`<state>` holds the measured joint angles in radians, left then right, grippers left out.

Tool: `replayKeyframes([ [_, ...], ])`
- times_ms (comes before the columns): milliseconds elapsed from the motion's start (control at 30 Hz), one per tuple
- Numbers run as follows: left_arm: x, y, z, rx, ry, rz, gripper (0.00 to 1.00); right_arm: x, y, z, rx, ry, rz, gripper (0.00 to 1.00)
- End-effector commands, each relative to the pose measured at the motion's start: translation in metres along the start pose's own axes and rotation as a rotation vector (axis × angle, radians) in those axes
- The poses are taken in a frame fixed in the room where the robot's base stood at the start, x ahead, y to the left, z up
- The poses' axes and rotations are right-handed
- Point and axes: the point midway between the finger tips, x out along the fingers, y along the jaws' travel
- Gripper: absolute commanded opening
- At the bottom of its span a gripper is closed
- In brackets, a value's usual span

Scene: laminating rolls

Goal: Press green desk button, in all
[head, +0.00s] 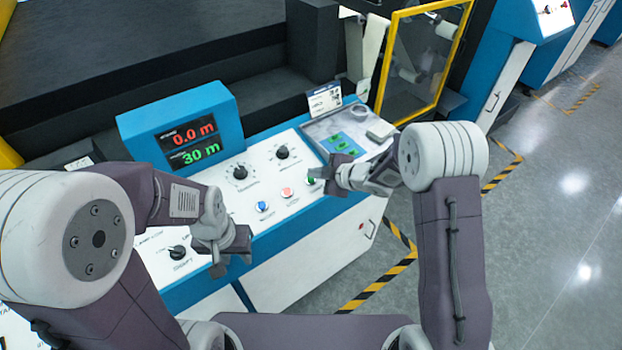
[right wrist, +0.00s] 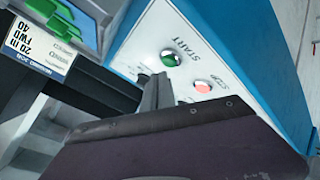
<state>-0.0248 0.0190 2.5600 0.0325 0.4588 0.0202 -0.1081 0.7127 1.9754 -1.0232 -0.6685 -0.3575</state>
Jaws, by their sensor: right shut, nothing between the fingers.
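The green button (right wrist: 170,57), labelled START, is a domed button on the white desk panel in the right wrist view. In the head view only a bit of the green button (head: 311,180) shows beside my right gripper (head: 327,173). My right gripper (right wrist: 156,90) is shut and empty, its tips just short of the green button in the picture; I cannot tell if they touch it. My left gripper (head: 232,252) hangs over the front of the desk, away from the button, and its jaws are not clear.
A red button (head: 287,192) and a blue button (head: 262,206) sit left of the green one. Black knobs (head: 240,172) are behind them. A blue display box (head: 190,130) reads 0.0 m and 30 m. A grey tray (head: 348,138) holds green items at the desk's right end.

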Motion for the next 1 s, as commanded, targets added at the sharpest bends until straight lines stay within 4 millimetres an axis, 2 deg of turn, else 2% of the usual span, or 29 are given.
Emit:
replayKeyframes([
  [1000, 0.0065, -0.0001, 0.0007, 0.000, 0.000, 0.000, 0.36, 0.0063, -0.0046, 0.0046, 0.000, 0.000, 0.000, 0.00],
])
